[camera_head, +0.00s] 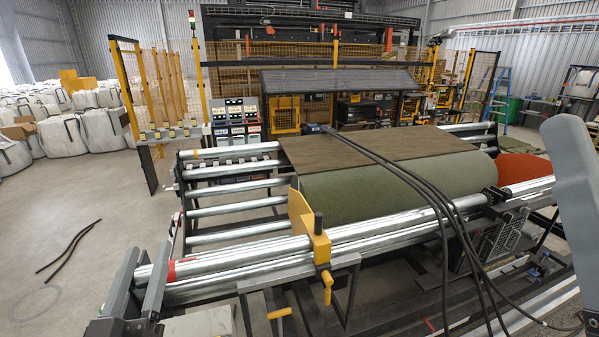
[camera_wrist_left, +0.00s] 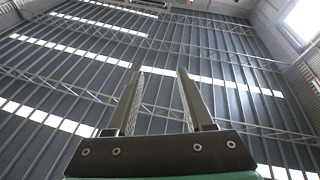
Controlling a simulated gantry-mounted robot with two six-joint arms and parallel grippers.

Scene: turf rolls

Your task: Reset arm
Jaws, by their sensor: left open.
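My left gripper (camera_head: 150,250) is at the lower left in the head view, fingers pointing up, beside the near end of the long metal rollers. In the left wrist view its two fingers (camera_wrist_left: 159,72) stand apart with nothing between them, and only the hall ceiling is behind them. A grey part at the right edge of the head view seems to belong to my right arm; no right jaw opening can be made out. A green turf roll (camera_head: 390,187) lies on the roller machine, with a brown sheet (camera_head: 345,149) stretching behind it.
The roller frame (camera_head: 235,190) fills the middle, with a yellow bracket (camera_head: 309,228) at its near side. Black cables (camera_head: 400,172) cross over the turf. White bulk bags (camera_head: 88,130) stand far left. Dark strips (camera_head: 68,246) lie on the open floor at left.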

